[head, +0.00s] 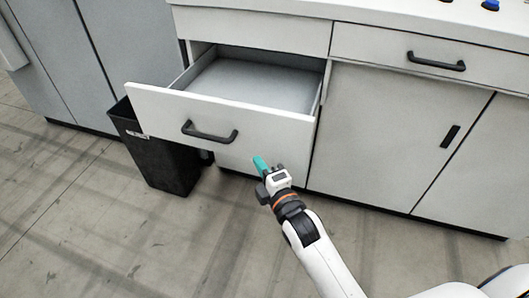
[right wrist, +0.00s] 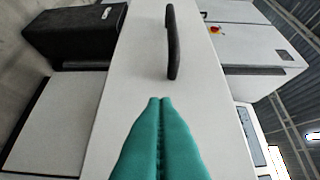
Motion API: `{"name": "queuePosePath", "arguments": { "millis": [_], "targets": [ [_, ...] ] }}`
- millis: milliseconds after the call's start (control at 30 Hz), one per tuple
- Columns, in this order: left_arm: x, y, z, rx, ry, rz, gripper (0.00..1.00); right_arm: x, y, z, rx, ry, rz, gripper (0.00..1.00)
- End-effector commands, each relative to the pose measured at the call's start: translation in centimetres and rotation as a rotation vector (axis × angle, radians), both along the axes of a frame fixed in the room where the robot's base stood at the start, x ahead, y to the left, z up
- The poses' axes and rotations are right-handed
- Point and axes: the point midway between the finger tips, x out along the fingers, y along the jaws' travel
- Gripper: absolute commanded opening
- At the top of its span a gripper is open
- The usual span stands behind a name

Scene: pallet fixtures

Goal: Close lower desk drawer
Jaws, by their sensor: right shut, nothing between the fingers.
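The white lower drawer (head: 165,108) is pulled out of the desk in the head view, and its grey inside (head: 255,80) looks empty. Its front carries a black bar handle (head: 210,132). My right gripper (head: 260,163) is in front of the lower right part of the drawer front, with its teal fingers together and empty. In the right wrist view the teal fingertips (right wrist: 160,100) point at the white drawer front (right wrist: 135,70), with the black handle (right wrist: 172,42) beyond them. I cannot tell whether they touch the front. My left gripper is not in view.
A black bin (head: 155,155) stands on the floor below the drawer's left end. A closed cupboard door (head: 390,140) and a closed drawer with a black handle (head: 437,62) are to the right. The floor in front is clear.

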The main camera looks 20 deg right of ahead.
Motion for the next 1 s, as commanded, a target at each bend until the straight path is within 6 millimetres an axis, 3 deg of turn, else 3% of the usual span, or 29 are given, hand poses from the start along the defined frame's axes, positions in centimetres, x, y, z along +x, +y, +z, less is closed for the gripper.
{"name": "queuePosePath", "arguments": {
  "millis": [100, 300, 833, 1000],
  "targets": [
    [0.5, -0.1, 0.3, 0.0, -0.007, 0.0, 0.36, 2.1, -0.5, 0.0, -0.003, -0.002, 0.0, 0.0],
    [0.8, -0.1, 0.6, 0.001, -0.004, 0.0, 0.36, 3.8, -1.9, -0.1, -0.002, 0.0, 0.001, 0.0],
    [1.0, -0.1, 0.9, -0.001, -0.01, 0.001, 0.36, 4.4, -2.3, 0.0, 0.0, 0.0, 0.001, 0.0],
    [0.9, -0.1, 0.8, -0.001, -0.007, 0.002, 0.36, 5.4, -3.0, 0.0, -0.003, 0.0, 0.001, 0.0]
  ]
}}
